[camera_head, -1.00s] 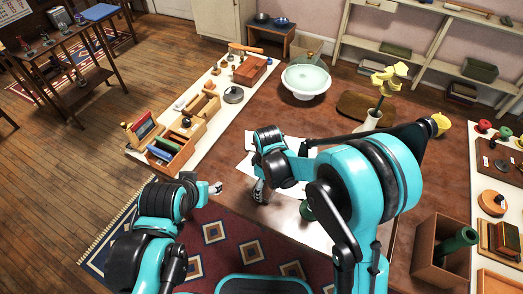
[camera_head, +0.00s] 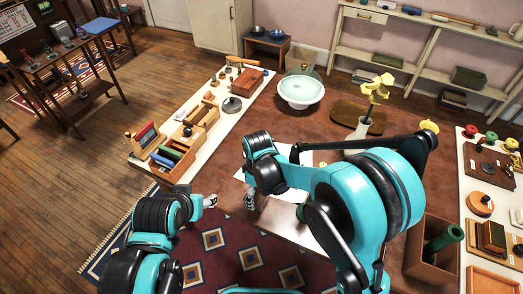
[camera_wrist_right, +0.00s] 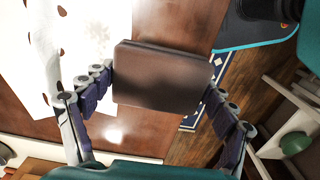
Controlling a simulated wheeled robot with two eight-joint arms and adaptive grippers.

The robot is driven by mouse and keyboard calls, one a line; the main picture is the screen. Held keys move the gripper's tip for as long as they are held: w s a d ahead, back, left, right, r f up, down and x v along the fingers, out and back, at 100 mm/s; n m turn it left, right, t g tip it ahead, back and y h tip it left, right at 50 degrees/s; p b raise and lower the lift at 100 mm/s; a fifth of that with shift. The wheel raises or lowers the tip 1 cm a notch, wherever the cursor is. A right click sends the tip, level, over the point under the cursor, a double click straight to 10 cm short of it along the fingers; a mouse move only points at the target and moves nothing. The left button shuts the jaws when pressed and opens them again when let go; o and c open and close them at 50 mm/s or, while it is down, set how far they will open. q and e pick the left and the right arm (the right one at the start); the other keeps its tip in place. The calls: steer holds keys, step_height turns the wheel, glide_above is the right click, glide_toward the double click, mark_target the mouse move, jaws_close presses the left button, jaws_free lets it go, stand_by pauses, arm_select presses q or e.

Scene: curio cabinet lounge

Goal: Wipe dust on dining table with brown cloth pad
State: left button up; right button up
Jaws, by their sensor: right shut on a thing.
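The dining table (camera_head: 265,117) is a brown wooden top in front of me. My right gripper (camera_head: 250,201) is low at the table's near edge, partly hidden by its own arm. In the right wrist view my right gripper (camera_wrist_right: 160,84) has its fingers on both sides of the brown cloth pad (camera_wrist_right: 160,78), a dark brown block, and is shut on it. The pad is over the brown tabletop near its edge. A pale speckled patch (camera_wrist_right: 97,25), possibly dust, lies beside the pad. My left gripper (camera_head: 210,201) is over the rug, its fingers too small to judge.
White sheets (camera_head: 294,187) lie on the table by my right arm. A side table with trays (camera_head: 200,128) adjoins the left.

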steer(key=shift+r+p, duration=0.8)
steer(key=shift+r, duration=0.65)
